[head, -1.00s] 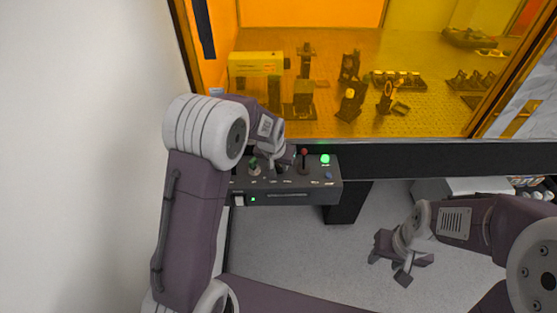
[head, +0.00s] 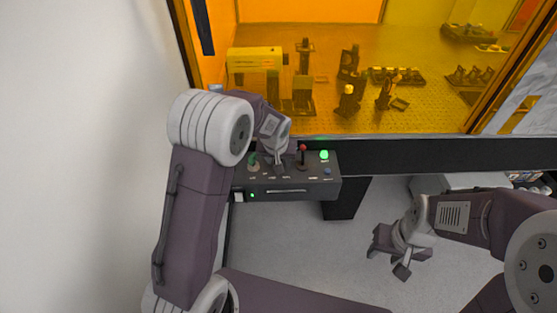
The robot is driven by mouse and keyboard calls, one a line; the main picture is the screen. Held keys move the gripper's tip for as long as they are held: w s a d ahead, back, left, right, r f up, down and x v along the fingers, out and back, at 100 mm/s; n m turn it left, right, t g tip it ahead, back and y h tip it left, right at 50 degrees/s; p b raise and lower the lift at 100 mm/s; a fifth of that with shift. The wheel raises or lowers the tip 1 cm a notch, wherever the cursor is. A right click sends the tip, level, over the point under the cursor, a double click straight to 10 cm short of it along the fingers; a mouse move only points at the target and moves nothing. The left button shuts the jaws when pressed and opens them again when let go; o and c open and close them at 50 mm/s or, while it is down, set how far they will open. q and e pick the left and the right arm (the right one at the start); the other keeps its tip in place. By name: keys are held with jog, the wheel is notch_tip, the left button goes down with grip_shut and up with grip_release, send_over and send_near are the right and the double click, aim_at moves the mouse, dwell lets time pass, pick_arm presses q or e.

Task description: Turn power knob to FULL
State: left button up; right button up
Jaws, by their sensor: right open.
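The dark control panel (head: 290,188) sits below the window. A small greenish knob or lever (head: 253,163) stands at its left, and a red-topped lever (head: 303,158) stands right of centre. Labels are too small to read, so I cannot tell which control is the power knob. My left gripper (head: 278,161) points down at the panel between these two controls. Its fingers are small and partly merge with the panel, so whether they are open or touching a knob is unclear. My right gripper (head: 388,260) is open and empty over the floor, away from the panel.
Behind the orange window (head: 430,105) are a yellow box (head: 254,60) and optical mounts. A white wall is at left.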

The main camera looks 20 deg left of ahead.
pick_arm(q)
jog(key=shift+s, duration=0.1)
jog(key=v, duration=0.9)
jog(key=shift+a, duration=0.15)
jog(key=s+a+f+g, duration=0.1)
jog(key=s+f, duration=0.1)
jog(key=s, duration=0.4)
jog(key=s+f+g, duration=0.1)
jog(key=s+f, duration=0.2)
jog(key=s, duration=0.4)
jog(key=s+a+f+m+g, duration=0.1)
jog(key=s+f, duration=0.2)
jog(key=s, duration=0.4)
jog(key=shift+a+h, duration=0.4)
jog(key=shift+s, duration=0.1)
